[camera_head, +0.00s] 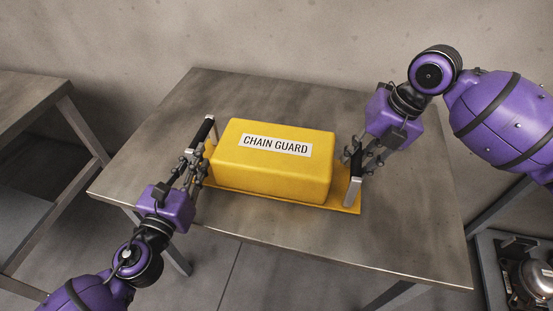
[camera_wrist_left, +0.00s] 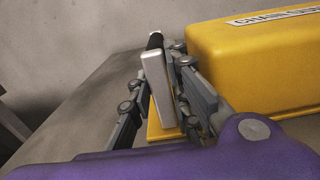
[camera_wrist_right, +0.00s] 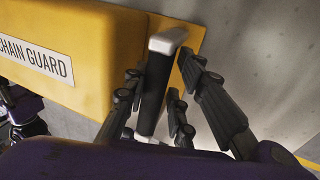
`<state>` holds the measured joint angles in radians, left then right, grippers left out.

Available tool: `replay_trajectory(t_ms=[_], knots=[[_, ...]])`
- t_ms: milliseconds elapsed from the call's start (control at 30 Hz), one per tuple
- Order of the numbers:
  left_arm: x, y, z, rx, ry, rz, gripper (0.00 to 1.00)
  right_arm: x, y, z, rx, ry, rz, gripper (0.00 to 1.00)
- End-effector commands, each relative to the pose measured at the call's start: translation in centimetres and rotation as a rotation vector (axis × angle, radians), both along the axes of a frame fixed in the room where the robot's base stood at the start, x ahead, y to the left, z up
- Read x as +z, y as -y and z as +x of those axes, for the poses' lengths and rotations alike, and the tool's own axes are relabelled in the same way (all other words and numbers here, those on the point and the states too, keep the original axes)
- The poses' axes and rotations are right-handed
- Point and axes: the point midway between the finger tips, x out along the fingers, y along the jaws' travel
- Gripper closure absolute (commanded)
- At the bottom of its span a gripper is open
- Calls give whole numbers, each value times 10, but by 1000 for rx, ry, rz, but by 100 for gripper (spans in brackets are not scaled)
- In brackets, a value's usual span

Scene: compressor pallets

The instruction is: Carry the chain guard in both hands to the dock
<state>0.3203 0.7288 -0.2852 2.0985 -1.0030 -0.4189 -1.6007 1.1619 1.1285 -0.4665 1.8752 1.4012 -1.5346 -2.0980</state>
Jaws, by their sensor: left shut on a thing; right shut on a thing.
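The chain guard (camera_head: 270,176) is a yellow box-shaped cover on a flat yellow base plate, with a white label reading CHAIN GUARD. It has an upright handle at each end and appears level over the table; I cannot tell whether its base touches the top. My left gripper (camera_head: 197,168) is shut on the left handle, whose pale post shows between the fingers in the left wrist view (camera_wrist_left: 160,88). My right gripper (camera_head: 361,160) is shut on the right handle, which shows between its fingers in the right wrist view (camera_wrist_right: 158,80). I cannot identify the dock.
The grey metal table (camera_head: 400,225) has bare room around the guard. Another grey table (camera_head: 30,95) stands at the far left, with a floor gap between them. A frame holding metal equipment (camera_head: 535,280) is at the lower right. A plain wall stands behind.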

Motion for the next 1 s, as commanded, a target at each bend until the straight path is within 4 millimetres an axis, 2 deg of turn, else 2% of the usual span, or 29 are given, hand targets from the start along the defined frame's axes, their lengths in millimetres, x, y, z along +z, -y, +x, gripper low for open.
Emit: replay_trajectory(t_ms=[300, 567, 767, 1000], knots=[[0, 3, -1, -8, -2, -7, 100, 3, -6, 0, 10, 7, 15, 100], [8, 5, 0, -11, 6, -9, 100, 10, -8, 1, 14, 16, 20, 100], [24, 5, 1, -12, 18, -9, 100, 26, -9, 2, 17, 27, 22, 100], [53, 6, 4, -14, 38, -9, 100, 56, -9, 4, 19, 47, 21, 100]])
